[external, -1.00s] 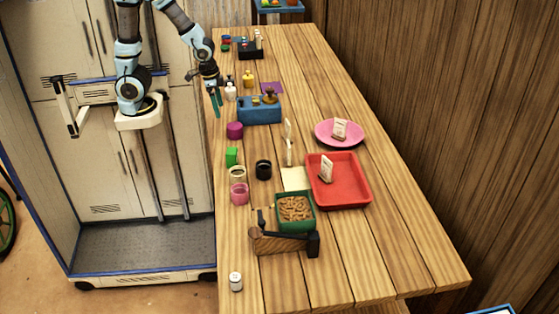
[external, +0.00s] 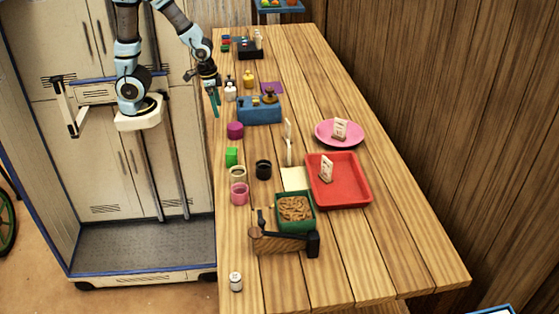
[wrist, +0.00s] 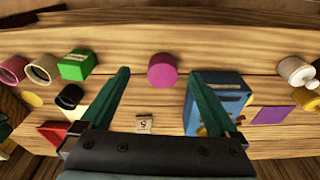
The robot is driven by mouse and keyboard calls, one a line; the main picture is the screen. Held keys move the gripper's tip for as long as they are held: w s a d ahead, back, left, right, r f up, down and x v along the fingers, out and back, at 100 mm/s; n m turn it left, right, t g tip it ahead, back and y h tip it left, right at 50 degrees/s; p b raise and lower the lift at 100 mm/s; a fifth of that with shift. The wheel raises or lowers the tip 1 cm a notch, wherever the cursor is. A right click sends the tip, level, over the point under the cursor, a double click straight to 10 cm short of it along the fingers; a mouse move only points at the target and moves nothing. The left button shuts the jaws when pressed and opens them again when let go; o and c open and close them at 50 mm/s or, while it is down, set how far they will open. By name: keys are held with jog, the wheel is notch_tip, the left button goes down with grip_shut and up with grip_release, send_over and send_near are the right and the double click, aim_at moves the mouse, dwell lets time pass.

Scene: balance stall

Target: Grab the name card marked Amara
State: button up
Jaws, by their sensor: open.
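Several small pale cards stand on the table, and no name on them is readable. One card (external: 340,129) stands on the pink plate (external: 325,141). Another card (external: 326,169) stands in the red tray (external: 352,201). Pale upright pieces (external: 288,130) stand left of the plate, seen nearly edge-on. In the wrist view a small pale card with a dark mark (wrist: 144,124) shows beyond the magenta cylinder, between the fingers in the picture. My gripper (external: 215,105) hangs at the table's left edge; its green fingers (wrist: 160,85) are open and empty.
The magenta cylinder (external: 235,130), blue block (external: 260,112), green block (external: 232,156) and cups (external: 238,193) line the left side. A green bin (external: 294,228) and wooden box (external: 280,241) stand nearer the front.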

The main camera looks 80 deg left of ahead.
jog(key=n+g+b, duration=0.1)
jog(key=n+g, duration=0.1)
send_near(288, 133)
jog(key=a, duration=0.1)
jog(key=f+p, duration=0.1)
jog(key=f, duration=0.2)
jog(key=f+p, duration=0.1)
jog(key=f, duration=0.3)
jog(key=f+p, duration=0.1)
jog(key=f, duration=0.3)
jog(key=shift+a+f, duration=0.2)
jog(key=shift+a, duration=0.1)
jog(key=c, duration=1.4)
